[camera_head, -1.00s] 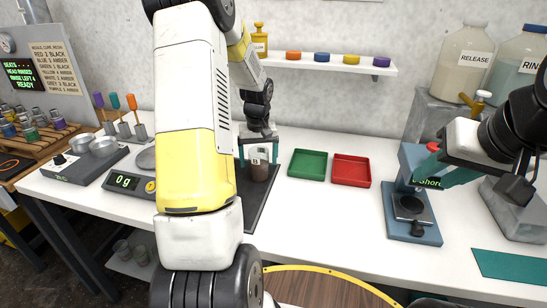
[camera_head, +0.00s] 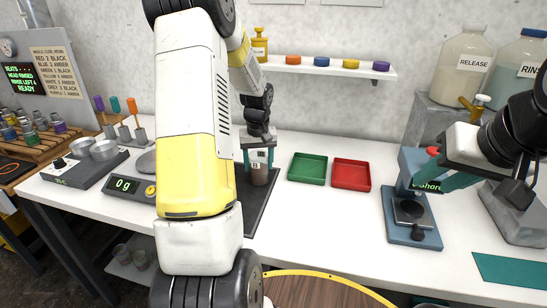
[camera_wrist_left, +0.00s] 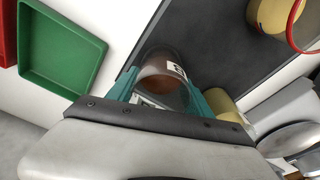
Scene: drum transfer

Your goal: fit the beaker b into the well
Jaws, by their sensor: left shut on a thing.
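Beaker b (camera_head: 259,174), a clear cup with brown contents and a white "B" label, is between the teal fingers of my left gripper (camera_head: 258,154). That gripper is shut on it, over the dark mat. In the left wrist view the beaker (camera_wrist_left: 155,84) shows between the fingers (camera_wrist_left: 165,98). Whether its base touches the mat is unclear. My right gripper (camera_head: 443,175) is at the right, its teal fingers apart and empty, above the blue press-like stand. I cannot identify the well with certainty; my left arm hides part of the bench.
A green tray (camera_head: 307,169) and red tray (camera_head: 351,175) lie right of the beaker. A scale (camera_head: 127,186) reading 0 g and a grey block with metal cups (camera_head: 88,163) are at left. The blue stand (camera_head: 412,213) is at right. The middle bench front is clear.

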